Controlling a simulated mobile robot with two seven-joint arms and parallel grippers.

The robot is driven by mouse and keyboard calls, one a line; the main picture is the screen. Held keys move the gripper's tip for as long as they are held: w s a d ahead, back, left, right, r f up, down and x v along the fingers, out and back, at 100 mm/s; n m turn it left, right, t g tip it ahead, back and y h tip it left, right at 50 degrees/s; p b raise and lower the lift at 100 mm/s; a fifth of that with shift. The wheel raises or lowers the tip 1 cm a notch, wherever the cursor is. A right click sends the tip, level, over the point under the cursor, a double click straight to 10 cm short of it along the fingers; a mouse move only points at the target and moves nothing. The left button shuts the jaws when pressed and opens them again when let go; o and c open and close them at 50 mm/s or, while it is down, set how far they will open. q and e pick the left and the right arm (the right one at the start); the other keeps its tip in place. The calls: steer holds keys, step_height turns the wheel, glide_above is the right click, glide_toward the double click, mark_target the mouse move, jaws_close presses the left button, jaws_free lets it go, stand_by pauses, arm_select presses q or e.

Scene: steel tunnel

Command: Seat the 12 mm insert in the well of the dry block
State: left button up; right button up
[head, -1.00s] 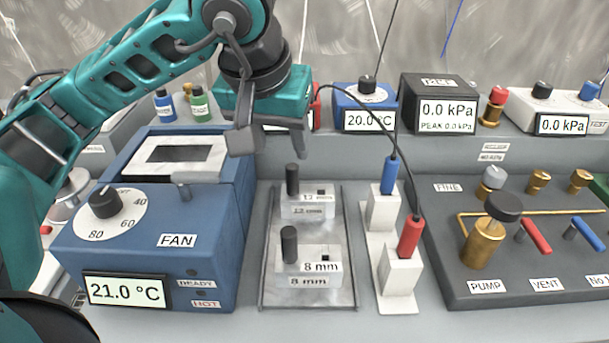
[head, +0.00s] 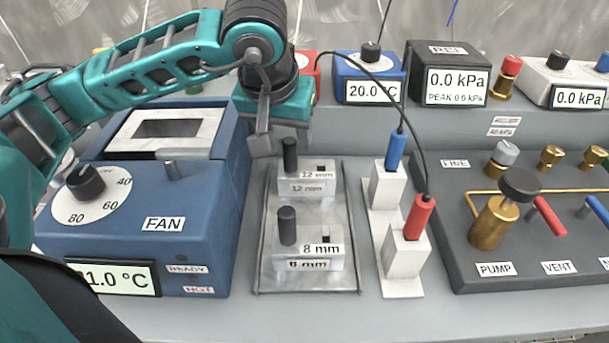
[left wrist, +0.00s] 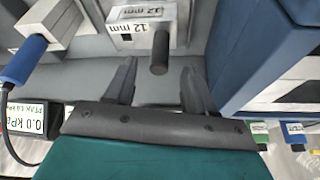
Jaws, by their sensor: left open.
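The 12 mm insert (head: 310,187) is a pale block with a dark upright post, standing in the rear place of a metal tray (head: 262,265). It also shows at the top of the left wrist view (left wrist: 143,27). The blue dry block (head: 195,222) stands left of the tray, with a dark rectangular well (head: 168,128) in its light top plate. My left gripper (head: 277,140) is open just behind the insert's post; one finger is largely hidden in the head view. In the left wrist view the open fingers (left wrist: 157,88) are empty, with the post (left wrist: 160,53) beyond their tips.
The 8 mm insert (head: 305,262) stands at the front of the tray. White holders with blue (head: 395,152) and red (head: 418,217) cabled probes stand to the right. A pump panel (head: 470,280) lies farther right. Instruments line the rear ledge.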

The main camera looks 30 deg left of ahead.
mark_target(288, 142)
arm_select(q)
steer(key=x, duration=0.4)
steer(key=shift+r, duration=0.1)
jaws_close()
stand_by(0.3)
stand_by(0.9)
